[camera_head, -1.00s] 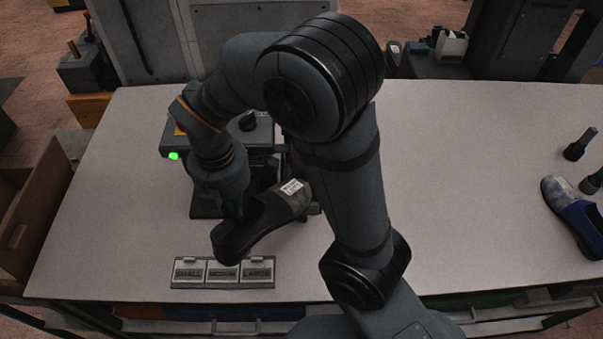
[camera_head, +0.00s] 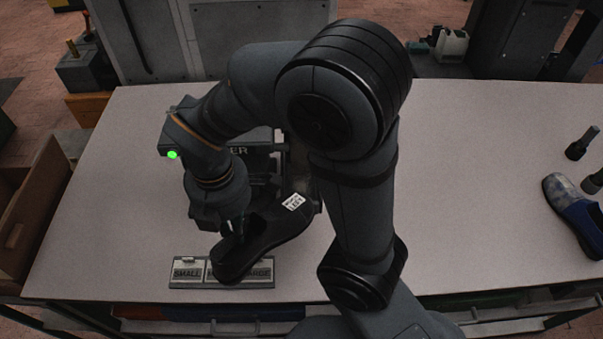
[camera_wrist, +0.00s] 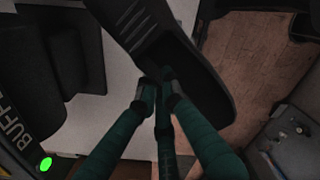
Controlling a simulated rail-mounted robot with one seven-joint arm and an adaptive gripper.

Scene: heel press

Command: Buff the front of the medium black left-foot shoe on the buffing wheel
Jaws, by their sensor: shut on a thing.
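The black shoe (camera_head: 262,243) is held in my gripper (camera_head: 238,228), above the table in front of the buffing machine (camera_head: 262,137). Its heel end points to the front left. Its front end, with a white label (camera_head: 293,202), points up and right toward the machine. The front looks evenly black. My gripper is shut on the heel end; in the wrist view the fingers (camera_wrist: 160,92) meet at the shoe (camera_wrist: 190,65). The machine's green light (camera_head: 172,155) is lit. The wheel is mostly hidden by my arm, so I cannot tell whether the shoe touches it.
A plate row marked SMALL and LARGE (camera_head: 187,273) lies under the shoe's heel, its middle plate covered. A blue shoe with a greyish toe (camera_head: 575,215) stands at the far right beside dark posts (camera_head: 582,143). A brown box (camera_head: 35,215) is at the left. The table's right middle is clear.

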